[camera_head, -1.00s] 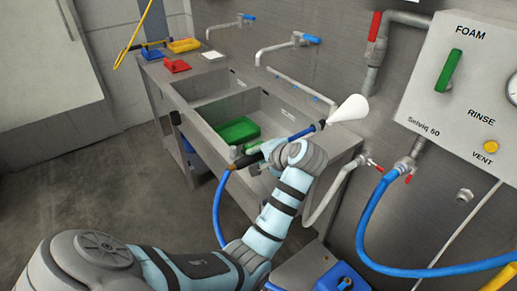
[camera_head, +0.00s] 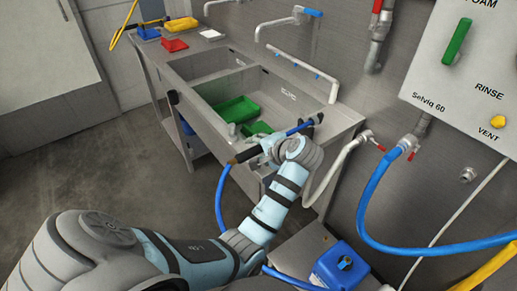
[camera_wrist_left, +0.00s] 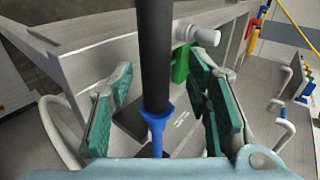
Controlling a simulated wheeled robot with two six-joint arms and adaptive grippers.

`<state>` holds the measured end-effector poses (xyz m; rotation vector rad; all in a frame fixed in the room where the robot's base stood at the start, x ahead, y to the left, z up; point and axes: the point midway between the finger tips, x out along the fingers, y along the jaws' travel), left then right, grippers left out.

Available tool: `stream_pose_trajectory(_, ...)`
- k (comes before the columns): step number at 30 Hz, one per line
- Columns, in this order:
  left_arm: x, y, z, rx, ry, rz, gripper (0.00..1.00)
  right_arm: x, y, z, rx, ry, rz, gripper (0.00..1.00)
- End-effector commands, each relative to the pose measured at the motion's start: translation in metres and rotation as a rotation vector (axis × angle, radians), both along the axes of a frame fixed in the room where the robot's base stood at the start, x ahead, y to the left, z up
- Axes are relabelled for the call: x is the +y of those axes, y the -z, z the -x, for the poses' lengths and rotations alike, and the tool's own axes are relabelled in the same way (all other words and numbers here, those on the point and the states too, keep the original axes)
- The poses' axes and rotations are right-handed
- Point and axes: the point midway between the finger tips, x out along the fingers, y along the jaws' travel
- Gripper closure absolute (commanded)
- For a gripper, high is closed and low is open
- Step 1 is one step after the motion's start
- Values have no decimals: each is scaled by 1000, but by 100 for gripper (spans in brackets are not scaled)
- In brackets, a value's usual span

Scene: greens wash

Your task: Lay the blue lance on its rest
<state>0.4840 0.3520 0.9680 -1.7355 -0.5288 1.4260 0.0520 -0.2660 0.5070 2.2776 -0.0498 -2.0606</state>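The blue lance (camera_head: 245,155) lies slanted across the near right end of the sink in the head view, its blue tube pointing up and right. Its tip is close to a small dark holder (camera_head: 318,117) on the right deck; I cannot tell whether it touches. My left gripper (camera_head: 270,148) is at the lance's handle. In the left wrist view the black handle (camera_wrist_left: 155,60) runs between my green finger pads (camera_wrist_left: 163,100), with a visible gap on both sides, so the gripper looks open around it. My right gripper is not in view.
The steel double sink (camera_head: 185,95) holds green trays (camera_head: 238,110). Red (camera_head: 174,46), yellow and blue containers stand at its far end. A blue can (camera_head: 342,265) is at lower right. Red-handled valves, a blue hose (camera_head: 370,215) and the control panel (camera_head: 465,85) are on the right wall.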

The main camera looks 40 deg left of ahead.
Motion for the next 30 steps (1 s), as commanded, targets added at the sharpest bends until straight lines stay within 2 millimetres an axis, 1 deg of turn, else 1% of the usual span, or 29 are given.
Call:
stream_pose_trajectory(5,0,0,0,0,0,0,54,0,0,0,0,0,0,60)
stream_pose_trajectory(8,0,-2,0,1,1,0,54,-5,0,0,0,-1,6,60)
stream_pose_trajectory(11,0,-14,-1,-3,-1,0,54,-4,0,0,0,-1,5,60)
stream_pose_trajectory(18,0,-74,-1,-5,0,1,54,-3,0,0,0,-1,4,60)
stream_pose_trajectory(21,0,-91,0,-2,-1,0,54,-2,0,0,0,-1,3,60)
stream_pose_trajectory(24,0,-99,0,-1,-1,0,54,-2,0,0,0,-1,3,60)
stream_pose_trajectory(30,0,-100,0,1,1,0,54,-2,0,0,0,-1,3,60)
